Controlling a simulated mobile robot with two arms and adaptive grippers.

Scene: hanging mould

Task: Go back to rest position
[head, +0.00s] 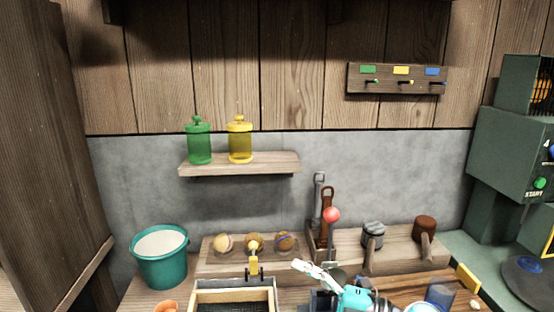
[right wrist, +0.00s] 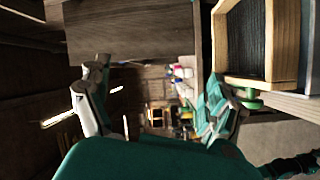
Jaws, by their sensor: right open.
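My right gripper (head: 318,273) shows at the bottom middle of the head view, teal with pale fingers, low over the workbench. In the right wrist view its two fingers (right wrist: 158,100) are wide apart with nothing between them. A wooden frame with a dark mesh (right wrist: 267,40) is right of the fingers, with a small green piece under its edge. The same frame (head: 232,296) is at the bottom of the head view, left of the gripper. My left gripper is not in view.
A wall rack (head: 395,79) has green, yellow and blue labels over its hooks. Green (head: 199,142) and yellow (head: 240,141) jars stand on a shelf. A teal bucket (head: 160,270) is left, tools (head: 325,215) stand behind the gripper, and a green machine (head: 510,150) is right.

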